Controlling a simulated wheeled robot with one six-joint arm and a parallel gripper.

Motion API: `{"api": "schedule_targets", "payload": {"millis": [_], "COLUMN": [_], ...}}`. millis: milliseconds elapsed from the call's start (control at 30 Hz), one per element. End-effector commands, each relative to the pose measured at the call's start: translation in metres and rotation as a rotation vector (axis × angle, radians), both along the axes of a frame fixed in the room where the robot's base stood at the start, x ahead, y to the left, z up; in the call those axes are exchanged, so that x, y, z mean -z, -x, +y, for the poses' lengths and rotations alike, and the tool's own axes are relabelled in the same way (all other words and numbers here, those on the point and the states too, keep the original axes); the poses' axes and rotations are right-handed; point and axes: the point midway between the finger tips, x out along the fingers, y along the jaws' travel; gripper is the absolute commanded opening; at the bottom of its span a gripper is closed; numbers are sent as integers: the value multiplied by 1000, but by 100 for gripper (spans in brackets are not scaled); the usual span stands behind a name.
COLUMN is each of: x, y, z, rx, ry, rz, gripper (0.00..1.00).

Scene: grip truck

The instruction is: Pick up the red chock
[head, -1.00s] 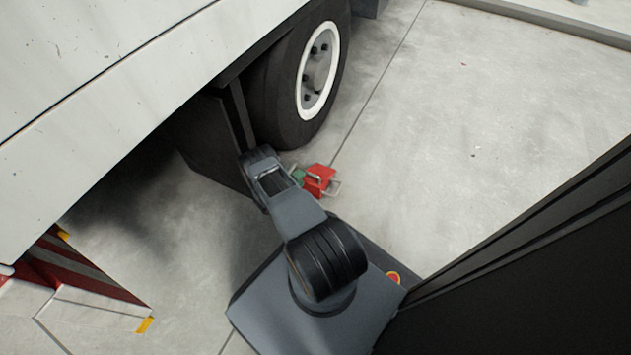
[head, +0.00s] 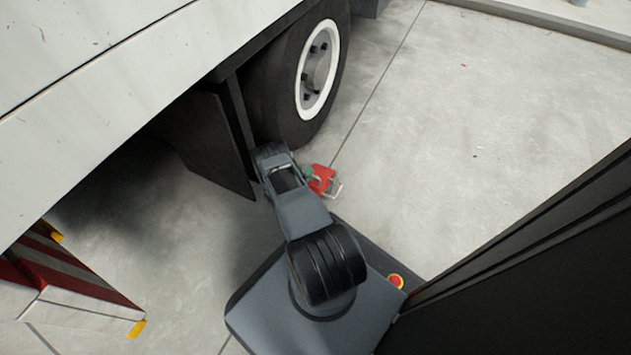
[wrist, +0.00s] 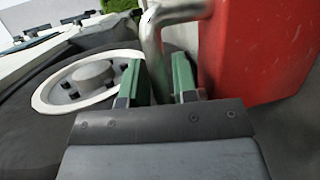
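The red chock (head: 325,175) sits on the floor beside the truck's wheel in the head view, with a pale metal handle at its side. In the wrist view the red chock (wrist: 262,45) fills the upper right, and its bent metal handle (wrist: 152,42) comes down at the green fingers. My gripper (wrist: 158,82) has its two fingers apart, with the handle between them and a gap showing on the right side. In the head view my gripper (head: 308,173) is at the chock's left side, partly hidden by my arm.
The truck wheel (head: 318,70) stands just behind the chock, and a dark flap (head: 215,145) hangs to the left. The truck's white side (head: 110,70) overhangs the upper left. A red-and-white striped block (head: 75,275) is at lower left. The floor to the right is clear.

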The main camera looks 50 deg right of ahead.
Motion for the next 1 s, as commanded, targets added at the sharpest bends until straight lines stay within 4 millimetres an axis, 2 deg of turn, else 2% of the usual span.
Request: {"api": "schedule_targets", "payload": {"millis": [33, 267, 1000], "x": [0, 0, 0], "y": [0, 0, 0], "z": [0, 0, 0], "rx": [0, 0, 0], "ry": [0, 0, 0], "rz": [0, 0, -3], "gripper": [22, 0, 0]}}
